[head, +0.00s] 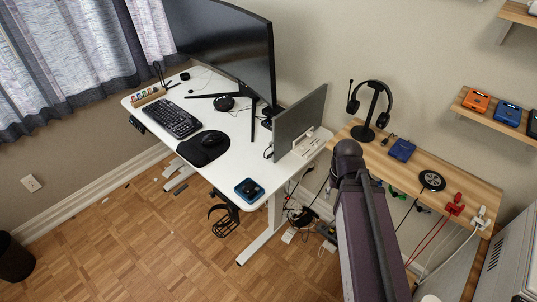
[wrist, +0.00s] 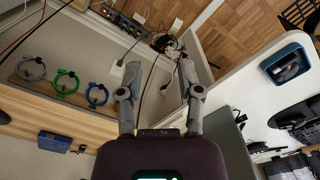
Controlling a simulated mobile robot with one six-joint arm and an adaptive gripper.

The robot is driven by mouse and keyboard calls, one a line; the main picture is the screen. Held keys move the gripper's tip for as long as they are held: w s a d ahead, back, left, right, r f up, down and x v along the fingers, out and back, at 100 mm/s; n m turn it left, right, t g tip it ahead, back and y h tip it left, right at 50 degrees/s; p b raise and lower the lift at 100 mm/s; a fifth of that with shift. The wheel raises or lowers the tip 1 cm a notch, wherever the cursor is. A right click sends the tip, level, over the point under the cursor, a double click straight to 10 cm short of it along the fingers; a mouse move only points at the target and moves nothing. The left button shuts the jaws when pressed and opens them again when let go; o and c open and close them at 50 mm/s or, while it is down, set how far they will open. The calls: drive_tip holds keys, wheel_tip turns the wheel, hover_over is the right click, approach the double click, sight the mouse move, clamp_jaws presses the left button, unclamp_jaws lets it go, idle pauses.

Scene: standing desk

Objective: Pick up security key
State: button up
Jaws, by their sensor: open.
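I cannot make out a security key for certain in either view. A small blue tray (head: 253,200) with dark items in it sits on the near corner of the white desk (head: 226,150); the items are too small to name. The tray (wrist: 267,66) is also at the right of the wrist view. A small dark item (head: 389,139) lies on the wooden shelf beside a blue box (head: 402,150); I cannot tell what it is. My gripper (wrist: 160,80) is open and empty, with its fingers spread over the gap between shelf and desk. In the head view it is hidden.
The wooden shelf (head: 462,180) holds a headphone stand (head: 373,112) and a black disc (head: 432,180). Coiled cables (wrist: 66,82) hang below it. A large monitor (head: 225,45) and a smaller screen (head: 300,120) stand on the desk. The parquet floor (head: 130,235) is mostly clear.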

drive_tip(key=shift+d, duration=0.25)
drive_tip(key=w+a+f+n+t+h+b, duration=0.3)
drive_tip(key=w+a+f+n+h+b, duration=0.25)
drive_tip(key=w+a+n+b, duration=0.65)
drive_tip(key=w+a+r+n+t+h+b, duration=0.1)
drive_tip(key=w+a+n+t+h+b, duration=0.2)
drive_tip(key=a+n+t, duration=0.4)
drive_tip(key=w+a+n, duration=0.1)
drive_tip(key=a+n, duration=0.8)
drive_tip(key=a, duration=0.3)
drive_tip(key=shift+r+t+b, duration=0.15)
drive_tip(key=shift+t+b, duration=0.15)
drive_tip(key=shift+b, duration=0.05)
